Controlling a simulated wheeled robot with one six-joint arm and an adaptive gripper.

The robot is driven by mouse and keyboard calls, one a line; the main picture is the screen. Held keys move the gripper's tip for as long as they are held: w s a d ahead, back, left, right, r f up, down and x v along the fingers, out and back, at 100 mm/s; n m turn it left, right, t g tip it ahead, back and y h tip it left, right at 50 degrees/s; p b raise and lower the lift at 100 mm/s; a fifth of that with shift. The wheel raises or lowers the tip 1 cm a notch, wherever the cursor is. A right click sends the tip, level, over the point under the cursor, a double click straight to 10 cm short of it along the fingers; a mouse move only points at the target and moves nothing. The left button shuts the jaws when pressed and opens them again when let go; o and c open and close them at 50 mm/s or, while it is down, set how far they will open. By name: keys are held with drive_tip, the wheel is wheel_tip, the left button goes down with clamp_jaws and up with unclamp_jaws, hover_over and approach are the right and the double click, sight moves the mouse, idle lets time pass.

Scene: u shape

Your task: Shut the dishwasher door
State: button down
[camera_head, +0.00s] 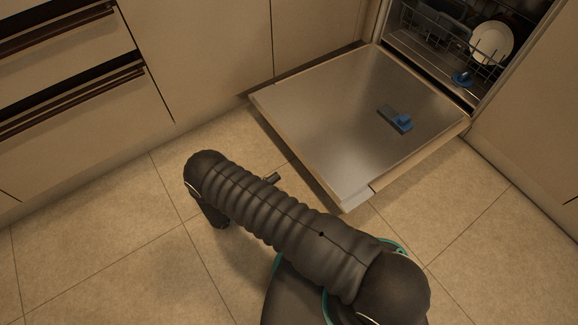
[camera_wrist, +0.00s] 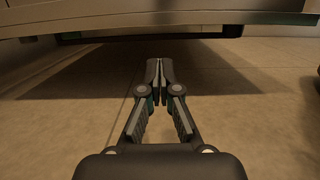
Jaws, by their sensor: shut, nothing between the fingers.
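The dishwasher door (camera_head: 340,115) is folded down, lying open and roughly level above the floor, with its metal inner face up. A blue and grey dispenser piece (camera_head: 397,119) sits on that face. The open dishwasher (camera_head: 430,60) is at the top right. My gripper (camera_wrist: 160,66) is shut and empty in the wrist view, low over the floor. The door's edge (camera_wrist: 160,19) spans the top of the wrist view, above and beyond the fingertips. In the head view a small part of my gripper (camera_head: 273,178) shows beside my arm, just short of the door; the rest is hidden.
Inside the dishwasher, a rack holds a white plate (camera_head: 492,43). Beige drawers (camera_head: 70,70) with dark handles stand at the left, and a cabinet panel (camera_head: 530,120) at the right. The tiled floor (camera_head: 100,235) is clear.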

drive_tip(key=x, duration=0.9)
drive_tip(key=shift+w+d, duration=0.2)
drive_tip(key=shift+d, duration=0.1)
drive_tip(key=shift+r+p, duration=0.15)
drive_tip(key=shift+p, duration=0.15)
